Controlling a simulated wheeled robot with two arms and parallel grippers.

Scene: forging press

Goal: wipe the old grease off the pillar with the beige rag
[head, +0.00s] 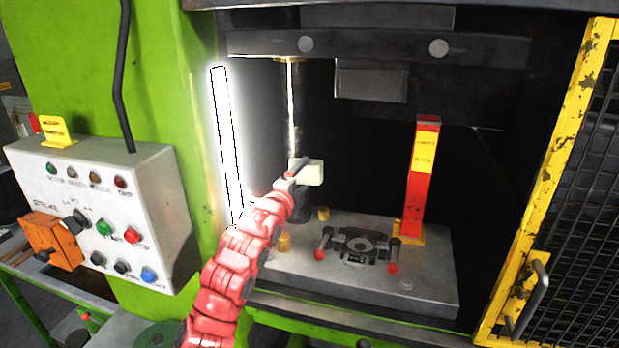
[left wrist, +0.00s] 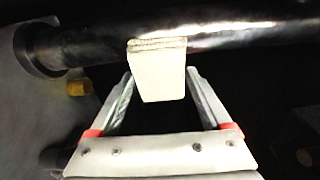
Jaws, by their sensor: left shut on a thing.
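The pillar (head: 291,105) is a shiny upright rod at the left inside the press, with a dark collar at its foot. In the left wrist view the pillar (left wrist: 230,28) runs across the top, dark and glossy with a bright streak. My left gripper (head: 298,178) is shut on the beige rag (head: 312,173), a folded pale block, at the pillar's lower part. In the left wrist view the rag (left wrist: 160,78) sits between the fingers, its far end overlapping the pillar. I cannot tell whether they touch. Old grease cannot be told apart from the dark surface. My right gripper is not in view.
A red post with a yellow label (head: 423,175) stands on the grey bed plate (head: 430,275). A dark die with red-tipped handles (head: 357,245) lies mid-plate. A bright light strip (head: 226,140), a control box (head: 140,190) and a yellow mesh guard (head: 560,150) flank the opening.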

